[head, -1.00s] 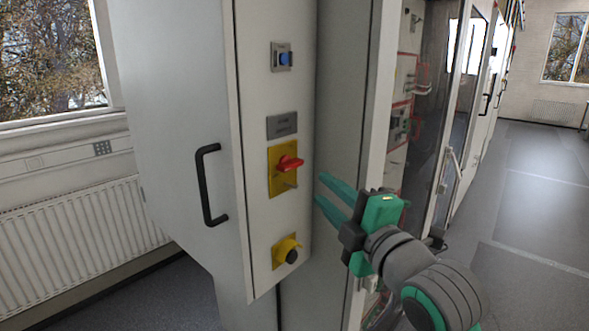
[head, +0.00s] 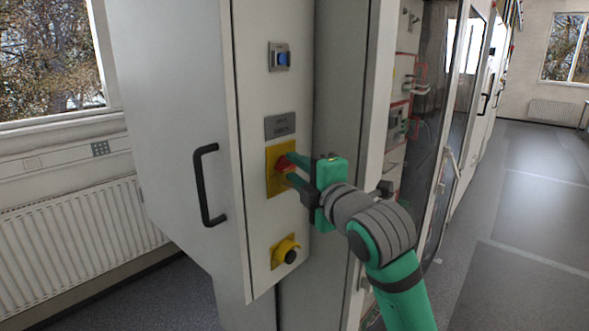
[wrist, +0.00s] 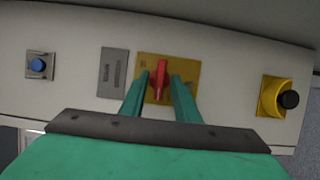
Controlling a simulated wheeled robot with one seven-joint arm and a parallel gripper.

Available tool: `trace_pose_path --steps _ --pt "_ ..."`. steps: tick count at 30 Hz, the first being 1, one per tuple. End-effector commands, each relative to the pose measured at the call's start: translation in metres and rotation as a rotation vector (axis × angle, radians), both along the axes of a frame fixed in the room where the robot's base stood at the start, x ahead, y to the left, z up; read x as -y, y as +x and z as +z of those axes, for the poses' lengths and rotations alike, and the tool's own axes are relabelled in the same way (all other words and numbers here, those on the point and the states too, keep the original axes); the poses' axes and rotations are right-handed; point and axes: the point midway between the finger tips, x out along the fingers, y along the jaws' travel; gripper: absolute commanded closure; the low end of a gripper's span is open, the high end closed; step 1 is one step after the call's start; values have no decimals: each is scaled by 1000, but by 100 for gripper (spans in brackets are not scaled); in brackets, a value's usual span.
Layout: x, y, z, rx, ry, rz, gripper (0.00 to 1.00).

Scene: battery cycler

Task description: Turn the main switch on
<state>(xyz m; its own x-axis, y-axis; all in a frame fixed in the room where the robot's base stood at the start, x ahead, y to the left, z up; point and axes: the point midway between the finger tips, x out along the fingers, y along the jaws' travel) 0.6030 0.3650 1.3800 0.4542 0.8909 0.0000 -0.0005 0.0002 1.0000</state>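The main switch is a red rotary handle (head: 282,164) on a yellow plate (head: 272,186), set in the narrow front panel of a tall grey-white cabinet. My gripper (head: 285,169) is at the switch, its two green fingers reaching toward the plate, one above the other in the head view. In the wrist view the red handle (wrist: 160,80) lies between the two fingertips (wrist: 161,84), with a small gap visible on each side. The fingers look open around the handle; contact is not visible. The fingers hide part of the handle in the head view.
A blue button (head: 284,59) and a grey label plate (head: 280,126) are above the switch. A black knob on a yellow mount (head: 286,250) is below it. A black door handle (head: 206,186) stands out at left. Open floor (head: 530,220) lies at right.

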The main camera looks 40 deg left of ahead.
Motion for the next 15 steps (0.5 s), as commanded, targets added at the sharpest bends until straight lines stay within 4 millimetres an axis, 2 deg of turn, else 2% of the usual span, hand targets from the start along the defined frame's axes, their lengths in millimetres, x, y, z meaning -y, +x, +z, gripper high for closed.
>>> trace_pose_path --steps 4,12,13,15 --pt "-8 3 0 -1 0 2 71" --pt "-9 3 0 -1 0 2 71" --pt "-9 3 0 -1 0 2 76" --pt "-9 3 0 -1 0 2 93"
